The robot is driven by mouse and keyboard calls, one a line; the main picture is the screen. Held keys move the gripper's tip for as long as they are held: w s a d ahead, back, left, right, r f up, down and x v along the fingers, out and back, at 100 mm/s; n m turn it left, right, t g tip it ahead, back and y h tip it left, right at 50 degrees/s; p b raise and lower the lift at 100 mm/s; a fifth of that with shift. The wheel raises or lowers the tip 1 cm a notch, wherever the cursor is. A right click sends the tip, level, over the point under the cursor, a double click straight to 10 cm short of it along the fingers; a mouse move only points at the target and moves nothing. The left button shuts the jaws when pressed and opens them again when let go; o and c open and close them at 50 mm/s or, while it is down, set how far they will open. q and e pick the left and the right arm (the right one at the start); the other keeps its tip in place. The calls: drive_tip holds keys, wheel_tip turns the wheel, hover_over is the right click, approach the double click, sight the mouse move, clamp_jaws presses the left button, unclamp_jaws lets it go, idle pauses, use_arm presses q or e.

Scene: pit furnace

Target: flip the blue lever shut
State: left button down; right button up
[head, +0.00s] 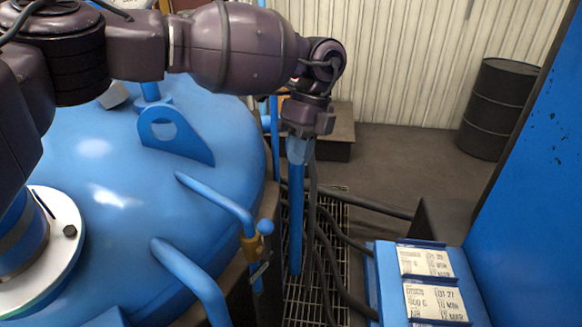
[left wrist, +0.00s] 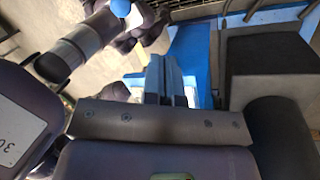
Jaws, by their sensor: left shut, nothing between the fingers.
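A long blue bar (head: 296,220), which looks like the blue lever, hangs nearly upright over the floor grating in the head view. My left gripper (head: 298,158) points down at the bar's top end, with its fingers shut and nothing between them. I cannot tell whether the fingers touch the bar. In the left wrist view my left gripper (left wrist: 163,80) shows its two fingers together, in front of a broad blue surface (left wrist: 192,60). I cannot tell whether that surface is the bar.
A blue box with labels (head: 437,302) is at lower right. Dark hoses (head: 335,245) run beside the bar. A black drum (head: 497,108) stands behind.

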use_arm(q)
drive_tip(key=p, duration=0.1)
approach(266, 242)
drive_tip(key=w+d+f, duration=0.3)
drive_tip(key=w, duration=0.1)
drive_tip(key=s+a, duration=0.1)
drive_tip(key=s+a+p, duration=0.1)
drive_tip(key=s, duration=0.1)
drive_tip(key=shift+a+f, duration=0.3)
drive_tip(key=shift+f, duration=0.05)
drive_tip(key=shift+w, duration=0.1)
